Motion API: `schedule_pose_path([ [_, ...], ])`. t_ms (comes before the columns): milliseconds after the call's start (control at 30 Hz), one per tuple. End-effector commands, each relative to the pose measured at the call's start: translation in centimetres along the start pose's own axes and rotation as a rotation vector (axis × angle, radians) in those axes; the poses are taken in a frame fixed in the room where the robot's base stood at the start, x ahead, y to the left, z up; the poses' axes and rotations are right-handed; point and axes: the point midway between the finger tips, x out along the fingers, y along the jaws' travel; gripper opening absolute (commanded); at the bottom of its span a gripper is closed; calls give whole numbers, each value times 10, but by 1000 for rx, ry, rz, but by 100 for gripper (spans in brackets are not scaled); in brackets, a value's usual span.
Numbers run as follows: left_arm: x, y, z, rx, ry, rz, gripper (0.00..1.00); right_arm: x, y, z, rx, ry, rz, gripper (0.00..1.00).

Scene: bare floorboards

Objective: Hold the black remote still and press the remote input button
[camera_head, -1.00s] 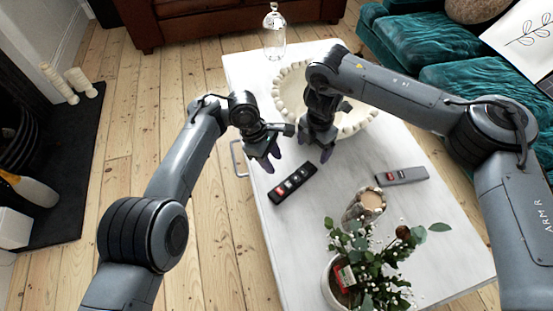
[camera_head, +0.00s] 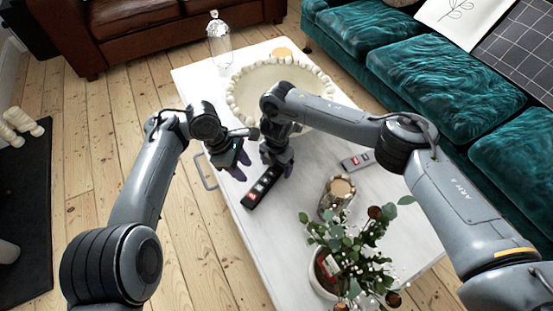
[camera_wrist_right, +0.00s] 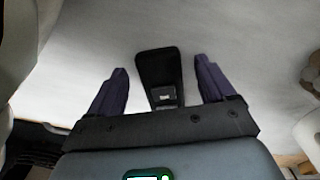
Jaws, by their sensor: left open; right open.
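The black remote (camera_head: 262,187) lies on the white table, with white and red buttons on its top. My left gripper (camera_head: 239,170) is open above the table, just left of the remote's far end. My right gripper (camera_head: 278,167) is open and low over the remote's far end, covering part of it in the head view. In the right wrist view, the black remote (camera_wrist_right: 158,70) lies between the spread fingers of the right gripper (camera_wrist_right: 160,82), apart from both. Part of the remote is hidden by the gripper body there.
On the white table (camera_head: 240,215) are a beaded bowl (camera_head: 238,98) behind my grippers, a grey remote (camera_head: 357,161) to the right, a candle holder (camera_head: 338,195) and a potted plant (camera_head: 350,260) nearer. A glass cloche (camera_head: 220,45) stands at the far end. A teal sofa (camera_head: 420,75) borders the right.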

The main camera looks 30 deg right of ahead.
Motion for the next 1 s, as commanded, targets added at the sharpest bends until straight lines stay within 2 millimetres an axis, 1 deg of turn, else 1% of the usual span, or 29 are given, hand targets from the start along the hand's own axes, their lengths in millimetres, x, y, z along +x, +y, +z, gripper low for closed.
schedule_pose_path([
  [100, 0, 0, 0, 0, 0, 0, 43, 4, 0, 0, 1, 0, 0, 83],
  [367, 0, 0, 0, 0, 0, 0, 43, 5, 0, 0, 0, -1, 0, 83],
  [400, 0, 0, 0, 0, 0, 0, 43, 5, 0, 0, 0, -1, 0, 80],
  [467, 0, 0, 0, 0, 0, 0, 43, 4, 0, 0, 0, 0, 0, 71],
  [800, 0, 0, 0, 0, 0, 0, 43, 4, 0, 0, 0, 0, 0, 19],
  [1000, 0, 0, 0, 0, 0, 0, 43, 4, 0, 0, 0, 0, 0, 18],
])
